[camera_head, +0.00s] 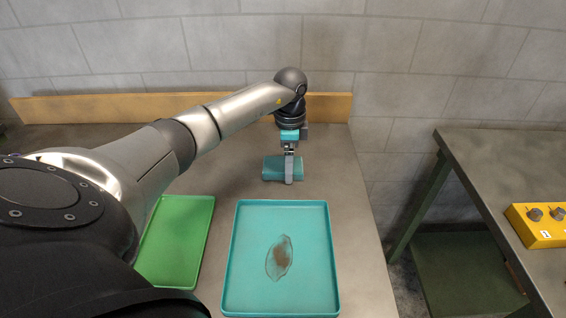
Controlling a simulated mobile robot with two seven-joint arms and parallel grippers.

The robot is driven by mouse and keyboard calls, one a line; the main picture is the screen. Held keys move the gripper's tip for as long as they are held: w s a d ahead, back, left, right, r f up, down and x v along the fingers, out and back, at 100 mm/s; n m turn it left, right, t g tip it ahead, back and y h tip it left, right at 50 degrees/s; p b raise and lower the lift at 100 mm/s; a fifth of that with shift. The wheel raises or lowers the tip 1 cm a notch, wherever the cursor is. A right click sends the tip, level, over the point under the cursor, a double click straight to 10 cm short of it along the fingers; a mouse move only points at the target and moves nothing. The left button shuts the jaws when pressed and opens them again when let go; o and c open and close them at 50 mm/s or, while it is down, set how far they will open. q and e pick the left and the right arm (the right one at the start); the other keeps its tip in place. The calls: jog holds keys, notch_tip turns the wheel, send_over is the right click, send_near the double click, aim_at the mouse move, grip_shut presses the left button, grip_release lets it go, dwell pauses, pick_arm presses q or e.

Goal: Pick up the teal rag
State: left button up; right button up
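The teal rag (273,169) is a small folded block near the back of the grey workbench. My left gripper (289,170) points down at it from above. One finger shows in front of the rag's right half, and the other finger is hidden. I cannot tell whether the fingers are shut on the rag or only around it. The rag appears to be at bench level. My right gripper is not in view.
A teal tray (245,250) with a brown stain-like patch (280,257) lies in front. A green tray (188,235) lies to its left, partly behind my arm. A wooden board (200,107) edges the back. A second bench (500,170) with a yellow control box (540,232) stands right, across a gap.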

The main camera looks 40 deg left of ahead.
pick_arm(q)
jog(key=c, duration=0.9)
jog(key=shift+c, duration=0.2)
notch_tip(320, 180, up, 20)
jog(key=p, duration=0.3)
jog(key=shift+p, duration=0.35)
jog(key=o, duration=0.8)
jog(key=c, duration=0.6)
jog(key=shift+f, duration=0.1)
jog(key=shift+c, duration=0.2)
